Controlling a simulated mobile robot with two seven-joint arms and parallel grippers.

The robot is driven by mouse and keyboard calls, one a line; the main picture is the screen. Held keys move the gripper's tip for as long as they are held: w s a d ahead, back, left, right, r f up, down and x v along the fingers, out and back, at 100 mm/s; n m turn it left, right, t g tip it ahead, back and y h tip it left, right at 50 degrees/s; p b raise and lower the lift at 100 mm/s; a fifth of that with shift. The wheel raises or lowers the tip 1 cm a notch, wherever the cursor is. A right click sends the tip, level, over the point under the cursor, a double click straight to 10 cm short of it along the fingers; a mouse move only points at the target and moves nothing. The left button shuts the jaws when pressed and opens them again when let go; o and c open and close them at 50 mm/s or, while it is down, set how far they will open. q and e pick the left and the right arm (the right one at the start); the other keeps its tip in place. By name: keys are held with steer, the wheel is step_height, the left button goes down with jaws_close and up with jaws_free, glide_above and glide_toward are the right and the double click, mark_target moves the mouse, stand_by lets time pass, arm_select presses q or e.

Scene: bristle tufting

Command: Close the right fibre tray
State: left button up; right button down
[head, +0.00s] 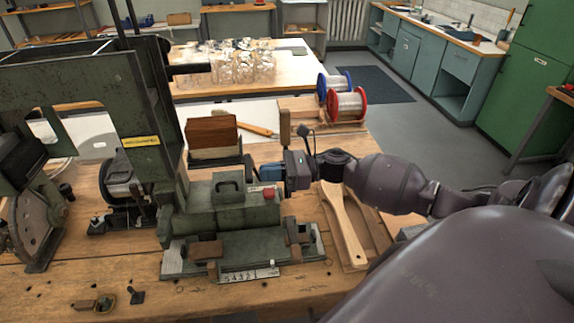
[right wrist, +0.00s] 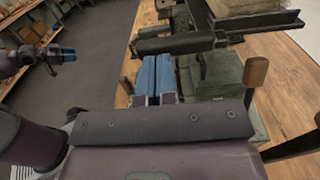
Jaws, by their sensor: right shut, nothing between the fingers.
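My right gripper (head: 272,174) reaches in from the right, pointing left, behind the green motor-like housing of the machine (head: 232,205). Its blue fingers are shut and empty; they also show in the right wrist view (right wrist: 155,80), beside green machine parts (right wrist: 210,75). A dark fibre tray (head: 222,163) with a brown and cream fibre block (head: 212,136) stands just beyond and left of the gripper. I cannot tell whether it is the right tray, or open or closed. My left gripper (right wrist: 65,50) seems to show small at the left of the right wrist view.
An upright wooden handle (head: 285,126) stands behind my right gripper. A wooden brush body (head: 344,222) lies right of the machine. Red and blue wire spools (head: 347,105) stand at the back right. The tall green machine frame (head: 80,90) blocks the left side.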

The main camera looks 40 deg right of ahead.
steer(key=shift+w+a, duration=0.35)
steer(key=shift+a, duration=0.2)
steer(key=b+x, duration=0.2)
steer(key=x, duration=1.2)
steer(key=shift+a+b, duration=0.3)
steer(key=shift+b, duration=0.05)
steer(key=shift+r, duration=0.1)
